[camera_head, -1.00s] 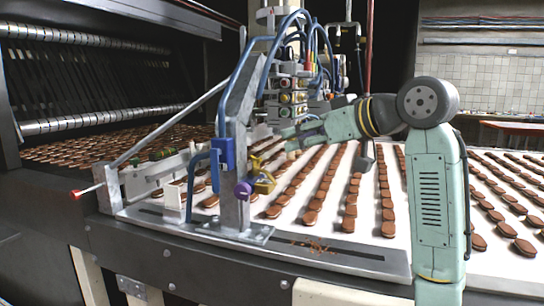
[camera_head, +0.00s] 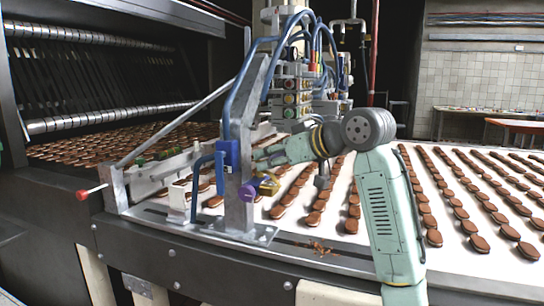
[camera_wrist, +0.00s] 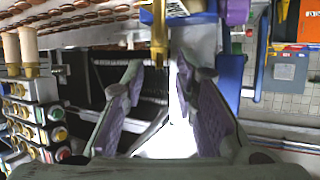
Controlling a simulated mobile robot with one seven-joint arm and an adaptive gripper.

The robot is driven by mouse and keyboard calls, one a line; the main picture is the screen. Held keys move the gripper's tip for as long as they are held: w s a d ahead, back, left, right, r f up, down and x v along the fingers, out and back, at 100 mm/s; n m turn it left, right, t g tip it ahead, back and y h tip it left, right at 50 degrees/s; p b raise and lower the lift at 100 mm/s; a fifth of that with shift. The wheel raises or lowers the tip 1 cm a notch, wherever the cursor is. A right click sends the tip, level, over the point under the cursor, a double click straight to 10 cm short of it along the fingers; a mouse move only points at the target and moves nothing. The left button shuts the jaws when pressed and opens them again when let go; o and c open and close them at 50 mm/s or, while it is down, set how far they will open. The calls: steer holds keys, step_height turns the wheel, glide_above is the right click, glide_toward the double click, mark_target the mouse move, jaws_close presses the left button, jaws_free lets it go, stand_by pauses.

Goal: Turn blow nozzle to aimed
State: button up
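The blow nozzle seems to be the small yellow-brass piece (camera_head: 268,184) beside the purple knob (camera_head: 247,192) on the grey metal post (camera_head: 238,208). In the wrist view the brass piece (camera_wrist: 159,38) hangs at the top, near the line between my fingertips, and the purple knob (camera_wrist: 236,11) is to its right. My gripper (camera_head: 257,158) is just above the brass piece in the head view. In the wrist view my gripper (camera_wrist: 158,72) is open, with nothing between its fingers. I cannot tell whether a finger touches the brass piece.
A blue block (camera_head: 228,154) and blue hoses are on the post. A valve stack with coloured buttons (camera_head: 290,99) stands behind my gripper. Rows of brown biscuits lie on the white belt (camera_head: 459,217). A red-tipped rod (camera_head: 83,194) sticks out at the left.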

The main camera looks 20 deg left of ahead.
steer(key=shift+c, duration=0.6)
jaws_close()
steer(key=shift+w+r+n+g+p, duration=0.2)
steer(key=shift+n+g+p, duration=0.1)
steer(key=shift+p, duration=0.55)
steer(key=shift+f+y, duration=0.1)
steer(key=shift+y, duration=0.2)
steer(key=shift+o, duration=0.6)
jaws_free()
steer(key=shift+f, duration=0.1)
steer(key=shift+d, duration=0.1)
